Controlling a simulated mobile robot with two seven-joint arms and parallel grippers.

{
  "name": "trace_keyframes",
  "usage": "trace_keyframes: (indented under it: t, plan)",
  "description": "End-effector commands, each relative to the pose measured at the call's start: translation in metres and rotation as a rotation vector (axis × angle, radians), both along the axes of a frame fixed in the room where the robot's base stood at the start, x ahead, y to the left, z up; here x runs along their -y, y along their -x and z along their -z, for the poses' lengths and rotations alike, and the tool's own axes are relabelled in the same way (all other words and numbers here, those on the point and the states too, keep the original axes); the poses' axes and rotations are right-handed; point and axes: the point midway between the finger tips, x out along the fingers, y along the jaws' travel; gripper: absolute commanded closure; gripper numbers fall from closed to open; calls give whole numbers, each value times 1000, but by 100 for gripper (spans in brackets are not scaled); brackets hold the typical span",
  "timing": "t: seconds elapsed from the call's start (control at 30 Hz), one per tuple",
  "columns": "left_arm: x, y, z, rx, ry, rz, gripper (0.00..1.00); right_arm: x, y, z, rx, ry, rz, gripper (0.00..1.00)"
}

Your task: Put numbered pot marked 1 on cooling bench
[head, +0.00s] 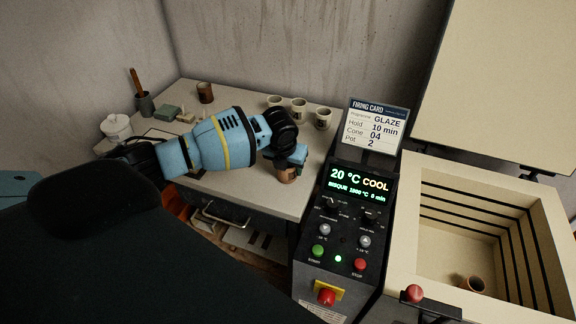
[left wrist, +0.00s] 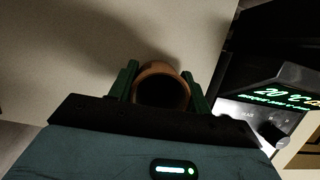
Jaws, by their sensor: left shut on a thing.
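My left gripper (head: 291,160) is shut on a brown clay pot (head: 288,175) at the right front part of the pale bench (head: 252,190), beside the control panel. In the left wrist view the fingers (left wrist: 160,82) stand on both sides of the pot's round, dark mouth (left wrist: 161,88). I cannot tell whether the pot's base touches the bench top. No number can be read on it. Another brown pot (head: 474,283) stands inside the open kiln (head: 435,205). My right gripper is not in view.
Several cream pots (head: 298,105) stand at the back of the bench, with a dark brown pot (head: 205,92) further left. A firing card (head: 375,128) stands behind the control panel (head: 350,205), which reads 20 °C COOL. The kiln lid (head: 510,80) is raised.

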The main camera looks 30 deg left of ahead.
Motion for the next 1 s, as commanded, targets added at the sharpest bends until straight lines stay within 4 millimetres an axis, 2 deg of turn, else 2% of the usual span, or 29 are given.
trace_keyframes:
  t: [0.2,0.23,0.4,0.77,0.87,1.0]
  plan:
    - [0,0,3,0,-1,0,76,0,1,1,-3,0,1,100]
    - [0,0,4,-1,-1,0,50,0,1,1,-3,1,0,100]
    - [0,0,3,0,-1,0,30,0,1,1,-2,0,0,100]
    - [0,0,-3,2,0,0,30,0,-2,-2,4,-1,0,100]
    - [0,3,-15,4,-1,0,30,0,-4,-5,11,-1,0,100]
    - [2,10,-41,8,-1,1,30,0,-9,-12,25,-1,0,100]
